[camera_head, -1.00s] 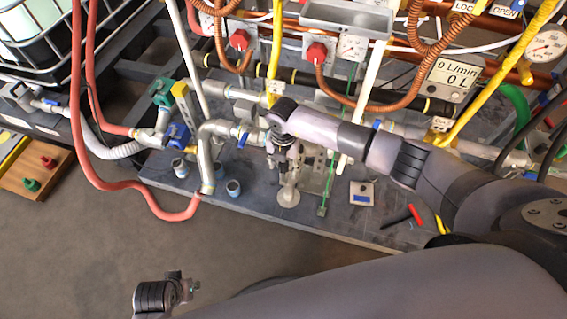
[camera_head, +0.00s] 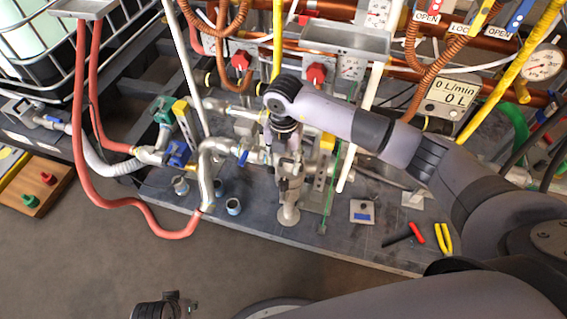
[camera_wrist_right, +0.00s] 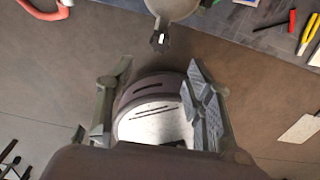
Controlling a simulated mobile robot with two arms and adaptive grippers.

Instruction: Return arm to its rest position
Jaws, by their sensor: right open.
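My right arm (camera_head: 335,120) reaches in from the right over the bench, bent down at the wrist. My right gripper (camera_head: 289,178) hangs from it, pointing down, and is hard to make out against the grey fittings behind it. In the right wrist view its two fingers (camera_wrist_right: 158,66) stand wide apart with nothing between them. My left gripper (camera_head: 182,306) shows only partly at the bottom edge, and its fingers cannot be made out.
Pipes, valves and a flow meter (camera_head: 450,96) crowd the bench (camera_head: 330,243). A grey round disc (camera_wrist_right: 174,8) lies near the right gripper. Red and yellow-handled tools (camera_head: 443,238) lie at the right. A red hose (camera_head: 150,216) loops at the left. Floor in front is clear.

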